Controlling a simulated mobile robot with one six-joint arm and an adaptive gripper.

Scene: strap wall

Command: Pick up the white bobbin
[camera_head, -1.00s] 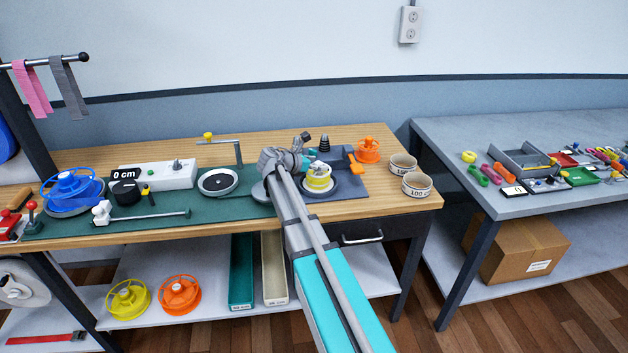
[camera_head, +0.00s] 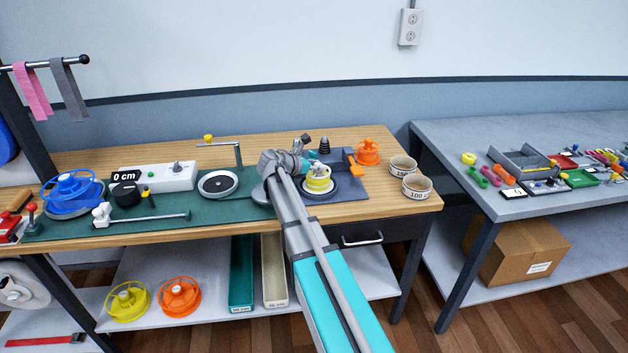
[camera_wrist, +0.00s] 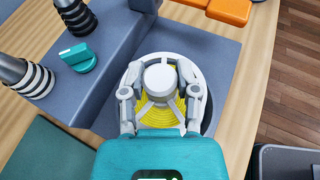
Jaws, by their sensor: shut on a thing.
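The white bobbin (camera_wrist: 134,75) shows in the wrist view, with yellow coiled strap wound on it and a pale round hub in its middle. It sits over a dark round plate on the grey-blue machine base. It also shows small in the head view (camera_head: 318,186), right beside my wrist. My gripper (camera_wrist: 160,84) is over the bobbin from above, its two fingers shut on the hub. The fingertips are partly hidden against the hub. I cannot tell whether the bobbin is clear of the plate.
A teal knob (camera_wrist: 78,57) and dark ringed posts stand left of the bobbin. An orange handle (camera_head: 355,165) and an orange spool (camera_head: 368,152) are behind and right. Two labelled round bowls (camera_head: 416,186) stand near the bench's right end. A gap separates the grey table (camera_head: 540,200).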

